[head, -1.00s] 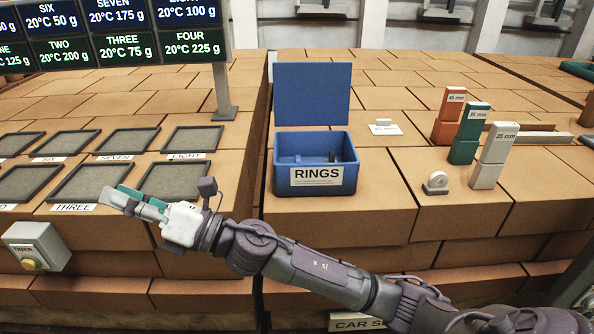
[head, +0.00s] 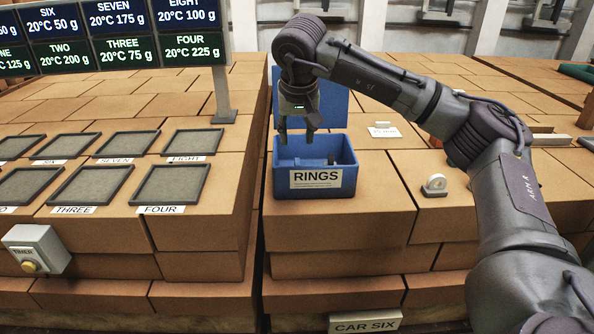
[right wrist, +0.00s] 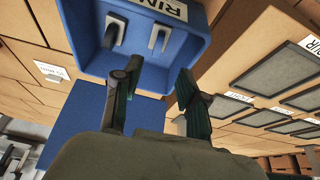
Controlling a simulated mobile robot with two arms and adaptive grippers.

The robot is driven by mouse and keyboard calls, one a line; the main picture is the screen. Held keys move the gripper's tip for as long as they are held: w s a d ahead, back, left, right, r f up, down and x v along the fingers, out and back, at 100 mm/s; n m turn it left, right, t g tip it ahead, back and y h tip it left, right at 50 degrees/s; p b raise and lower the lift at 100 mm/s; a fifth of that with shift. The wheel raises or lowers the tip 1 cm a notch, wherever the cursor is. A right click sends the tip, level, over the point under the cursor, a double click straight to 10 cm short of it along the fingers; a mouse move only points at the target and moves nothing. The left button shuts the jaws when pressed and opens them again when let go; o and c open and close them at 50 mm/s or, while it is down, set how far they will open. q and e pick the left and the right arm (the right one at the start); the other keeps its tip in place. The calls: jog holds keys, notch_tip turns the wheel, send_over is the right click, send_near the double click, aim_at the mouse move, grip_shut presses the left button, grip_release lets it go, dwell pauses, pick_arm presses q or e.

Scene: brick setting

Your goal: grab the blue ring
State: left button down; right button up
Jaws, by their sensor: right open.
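A blue box (head: 342,180) labelled RINGS stands on the brick surface with its lid raised at the back. My right gripper (head: 296,137) points down at the box opening, open, with its fingers apart. In the right wrist view, the open fingers (right wrist: 160,75) show in front of the blue box (right wrist: 85,12). Two light grey upright pieces (right wrist: 160,38) show inside it; I cannot tell whether either is a ring. No blue ring can be made out. The gripper and front wall hide part of the inside. My left gripper is not in view.
Dark square trays (head: 170,184) with number labels lie to the left, with a display board (head: 115,35) behind. A small pale round piece on a base (head: 434,185) stands right of the box. My right arm hides much of the right side.

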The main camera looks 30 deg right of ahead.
aim_at(297, 160)
jog(key=p+x, duration=0.1)
jog(key=x, duration=0.5)
jog(key=shift+w+d+f, duration=0.15)
jog(key=shift+d+f, duration=0.05)
jog(key=shift+f, duration=0.05)
jog(key=x, duration=0.1)
jog(key=p+x, duration=0.2)
jog(key=shift+w+d+f, duration=0.15)
jog(key=shift+d+f, duration=0.05)
jog(key=shift+d, duration=0.1)
jog(key=shift+w+f, duration=0.15)
jog(key=shift+f, duration=0.3)
grip_shut()
